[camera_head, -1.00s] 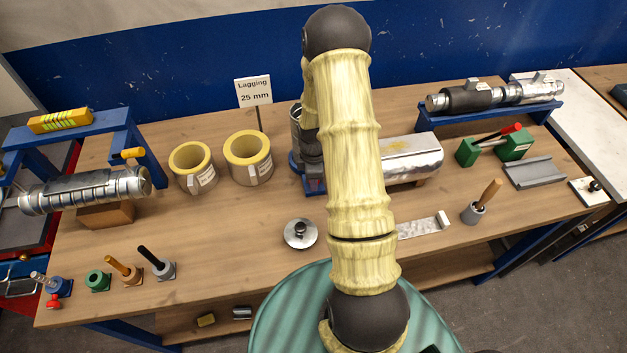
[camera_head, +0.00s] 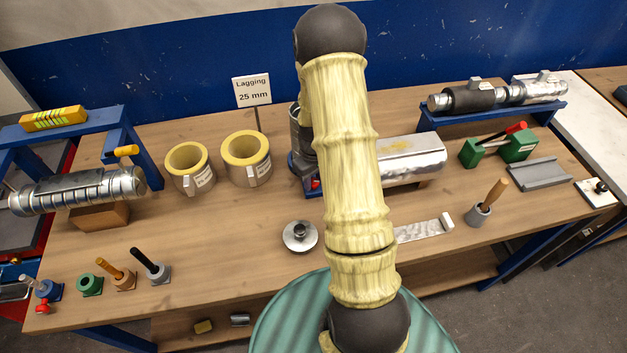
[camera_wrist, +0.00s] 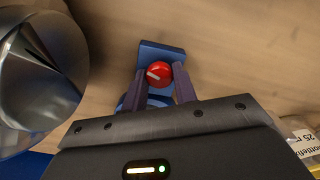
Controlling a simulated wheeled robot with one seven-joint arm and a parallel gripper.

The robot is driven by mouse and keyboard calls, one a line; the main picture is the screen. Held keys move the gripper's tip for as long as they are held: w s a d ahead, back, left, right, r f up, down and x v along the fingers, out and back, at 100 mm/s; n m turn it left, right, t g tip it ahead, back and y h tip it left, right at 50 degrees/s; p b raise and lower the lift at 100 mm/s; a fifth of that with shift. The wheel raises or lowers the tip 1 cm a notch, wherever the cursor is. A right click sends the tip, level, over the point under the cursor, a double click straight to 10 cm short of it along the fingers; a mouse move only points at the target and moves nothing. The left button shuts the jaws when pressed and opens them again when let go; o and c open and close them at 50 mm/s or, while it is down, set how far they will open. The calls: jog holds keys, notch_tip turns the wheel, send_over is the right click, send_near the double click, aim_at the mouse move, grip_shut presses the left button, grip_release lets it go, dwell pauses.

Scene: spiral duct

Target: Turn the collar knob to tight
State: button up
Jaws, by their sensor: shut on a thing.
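The red collar knob (camera_wrist: 158,74) has a white pointer mark on its face, toward the left in the wrist view. It sits on a blue bracket (camera_wrist: 160,53). My gripper (camera_wrist: 160,72) has its two dark fingers on either side of the knob and is shut on it. I cannot read any tight or loose marking. In the head view a bit of the red knob (camera_head: 315,184) shows low beside the metal duct (camera_head: 296,118), at the blue base. My arm hides most of the duct and the gripper there.
Two yellow-lined lagging rings (camera_head: 246,158) stand left of the duct. A round metal lid (camera_head: 299,236) lies in front. A shiny metal cover (camera_head: 412,158) is right of my arm. In the wrist view a large shiny metal piece (camera_wrist: 35,75) is close on the left.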

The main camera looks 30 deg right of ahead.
jog(key=m, duration=0.4)
jog(key=shift+w+m+b, duration=0.1)
jog(key=shift+m+b, duration=0.2)
jog(key=shift+b, duration=0.1)
jog(key=m, duration=0.3)
jog(key=shift+d+m, duration=0.1)
jog(key=shift+m, duration=0.3)
jog(key=m, duration=0.7)
jog(key=shift+r+p, duration=0.1)
jog(key=shift+p, duration=0.2)
jog(key=m+p, duration=0.1)
jog(key=m, duration=0.2)
jog(key=shift+m, duration=0.4)
jog(key=m+p, duration=0.1)
jog(key=m, duration=0.2)
jog(key=shift+m, duration=0.3)
jog(key=m+p, duration=0.2)
jog(key=m, duration=0.2)
jog(key=shift+m+p, duration=0.55)
jog(key=shift+m, duration=0.85)
